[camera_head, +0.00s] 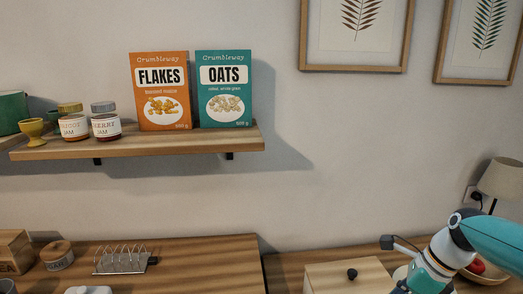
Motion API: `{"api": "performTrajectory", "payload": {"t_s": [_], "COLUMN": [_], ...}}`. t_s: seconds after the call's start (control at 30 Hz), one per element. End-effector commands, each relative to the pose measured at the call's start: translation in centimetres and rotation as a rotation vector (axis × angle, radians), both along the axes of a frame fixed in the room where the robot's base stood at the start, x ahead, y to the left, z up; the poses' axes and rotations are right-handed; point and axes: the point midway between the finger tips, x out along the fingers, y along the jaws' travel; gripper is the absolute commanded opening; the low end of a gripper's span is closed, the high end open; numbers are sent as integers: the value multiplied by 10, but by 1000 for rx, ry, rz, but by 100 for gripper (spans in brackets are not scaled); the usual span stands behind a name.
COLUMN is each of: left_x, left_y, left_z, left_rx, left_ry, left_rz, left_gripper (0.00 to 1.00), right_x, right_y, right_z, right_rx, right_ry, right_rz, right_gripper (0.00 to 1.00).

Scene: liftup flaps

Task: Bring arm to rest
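My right arm (455,248), teal and white with dark joints, comes in from the right edge and reaches down to the bottom edge at the lower right. Its fingers are not visible; the arm's lower end runs out of the frame. A small dark part on a thin stalk sticks out to the left of its wrist. My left arm and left gripper are not in view.
A wall shelf (150,145) holds a FLAKES box (160,90), an OATS box (223,88), two jam jars and a yellow egg cup. A toast rack (122,261) stands on the wooden counter (210,262) below. A lamp (500,180) is at the right.

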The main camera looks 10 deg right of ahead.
Motion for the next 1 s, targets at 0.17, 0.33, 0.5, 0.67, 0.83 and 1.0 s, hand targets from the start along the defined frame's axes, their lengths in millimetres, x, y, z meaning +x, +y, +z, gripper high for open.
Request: {"api": "performTrajectory", "payload": {"t_s": [0.17, 0.33, 0.5, 0.67, 0.83, 1.0], "left_x": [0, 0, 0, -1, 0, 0], "left_y": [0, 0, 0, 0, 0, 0], "left_z": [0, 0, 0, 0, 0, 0], "left_rx": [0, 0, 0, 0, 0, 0], "left_ry": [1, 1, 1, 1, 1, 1], "left_rz": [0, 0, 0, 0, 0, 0], "left_gripper": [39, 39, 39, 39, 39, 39], "right_x": [-1, -8, -39, -101, -160, -157], "right_y": [36, 79, 147, 211, 249, 253], "right_z": [-48, -109, -203, -289, -342, -354], "right_rx": [57, 100, 137, 166, 147, -17], "right_ry": [116, 216, 260, 165, -106, -425], "right_rz": [86, 198, 482, 899, 1390, 1754], "right_gripper": [52, 52, 52, 52, 52, 52]}}
